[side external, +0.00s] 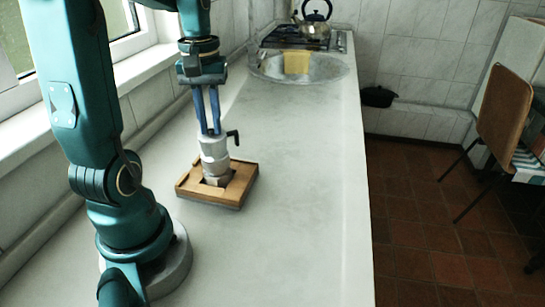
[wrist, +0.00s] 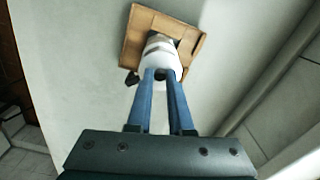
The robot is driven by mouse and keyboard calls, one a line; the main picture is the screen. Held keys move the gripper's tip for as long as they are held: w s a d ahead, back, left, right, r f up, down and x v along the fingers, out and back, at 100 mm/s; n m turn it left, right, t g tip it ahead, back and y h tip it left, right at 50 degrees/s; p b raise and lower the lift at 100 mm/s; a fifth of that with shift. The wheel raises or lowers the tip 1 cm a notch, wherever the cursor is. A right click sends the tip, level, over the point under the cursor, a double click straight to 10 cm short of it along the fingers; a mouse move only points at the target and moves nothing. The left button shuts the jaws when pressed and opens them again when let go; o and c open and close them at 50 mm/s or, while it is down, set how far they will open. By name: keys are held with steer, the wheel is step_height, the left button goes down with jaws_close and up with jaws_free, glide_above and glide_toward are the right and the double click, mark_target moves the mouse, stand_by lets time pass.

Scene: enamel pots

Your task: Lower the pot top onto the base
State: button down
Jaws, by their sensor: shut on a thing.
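The pot top (side external: 213,152) is a pale, metallic coffee-pot upper part with a black handle (side external: 234,137) pointing right. My gripper (side external: 210,131) has two blue fingers shut on its upper end from above. The pot top looks about upright. Below it, the darker metal base (side external: 217,179) stands in the opening of a square wooden holder (side external: 242,173). The top appears directly over the base; I cannot tell if they touch. In the wrist view the fingers (wrist: 162,73) grip the white top (wrist: 157,58), which hides most of the base; the wooden holder (wrist: 137,28) shows behind.
The pale counter (side external: 290,190) around the holder is clear. A window wall runs along the left. Farther back are a sink (side external: 330,70) with a yellow cloth (side external: 296,62) and a stove with a kettle (side external: 315,25). The counter's right edge drops to a tiled floor.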

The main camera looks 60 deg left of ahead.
steer(key=shift+f, duration=0.75)
steer(key=c, duration=0.7)
jaws_free()
steer(key=shift+c, duration=0.2)
